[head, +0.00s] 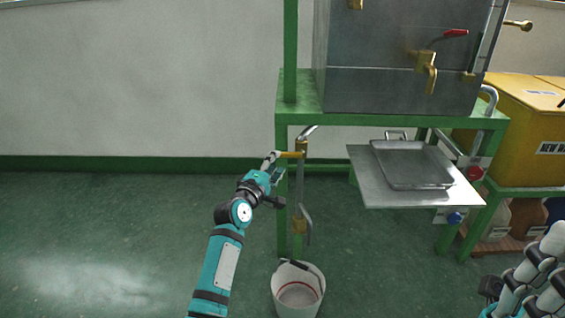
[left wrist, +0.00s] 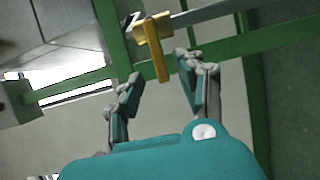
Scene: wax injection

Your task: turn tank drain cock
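The drain cock is a brass valve with a yellow lever handle (head: 290,154) on a grey vertical pipe (head: 301,190) beside the green frame leg. My left gripper (head: 277,166) is at the handle, in from the left and slightly below. In the left wrist view, the yellow handle (left wrist: 160,64) shows between and just beyond the fingertips of my left gripper (left wrist: 158,69). Its fingers are apart, with no clear contact. The grey metal tank (head: 385,88) stands above on the green frame. My right gripper (head: 490,288) is at the lower right, its fingers too small to read.
A white bucket (head: 284,311) stands on the floor below the pipe. A metal shelf (head: 362,172) with a shallow tray (head: 412,187) juts out to the right. The green frame (head: 420,119) is close to my left gripper. The floor at left is clear.

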